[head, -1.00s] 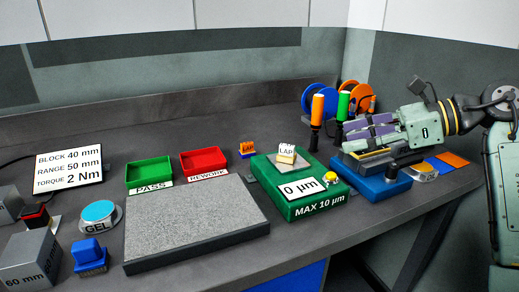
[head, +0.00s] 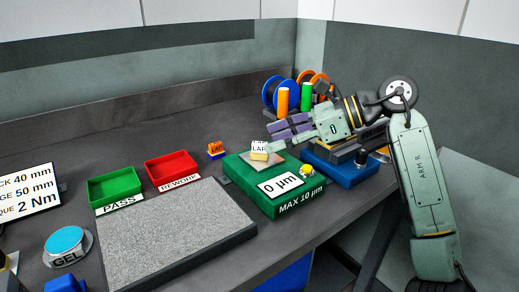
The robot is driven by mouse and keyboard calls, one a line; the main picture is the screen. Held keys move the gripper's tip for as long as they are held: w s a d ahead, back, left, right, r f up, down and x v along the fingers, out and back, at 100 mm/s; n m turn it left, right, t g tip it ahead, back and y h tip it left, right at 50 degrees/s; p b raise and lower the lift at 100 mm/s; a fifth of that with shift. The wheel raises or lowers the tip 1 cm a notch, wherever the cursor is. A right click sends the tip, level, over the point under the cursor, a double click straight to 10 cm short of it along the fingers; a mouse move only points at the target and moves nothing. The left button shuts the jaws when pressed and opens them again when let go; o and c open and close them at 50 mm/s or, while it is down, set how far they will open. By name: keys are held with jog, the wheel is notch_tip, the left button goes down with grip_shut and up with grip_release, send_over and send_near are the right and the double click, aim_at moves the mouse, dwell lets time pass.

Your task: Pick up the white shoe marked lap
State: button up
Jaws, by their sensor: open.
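The white shoe marked LAP (head: 259,149) sits on a pale plate on top of the green block (head: 285,204), which carries a "0 µm" label and the words "MAX 10 µm". My gripper (head: 274,137) is open, with its purple-padded fingers pointing left. Its fingertips are just right of the shoe and slightly above it in the picture. I cannot tell whether they touch the shoe. Nothing shows between the fingers.
A small orange block on a blue base (head: 216,149) stands left of the shoe. Green PASS (head: 114,187) and red REWORK (head: 171,167) trays stand behind a grey granite plate (head: 180,235). A blue block (head: 345,170), spools and orange and green-handled tools stand at right.

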aim_at(265, 143)
jog(key=x, duration=0.1)
jog(key=p+x, duration=0.1)
jog(key=x, duration=0.1)
jog(key=p+x, duration=0.1)
jog(key=x, duration=0.1)
jog(key=shift+w+f, duration=0.1)
jog(key=shift+w, duration=0.25)
jog(key=shift+d, duration=0.1)
jog(key=shift+c, duration=0.5)
grip_shut()
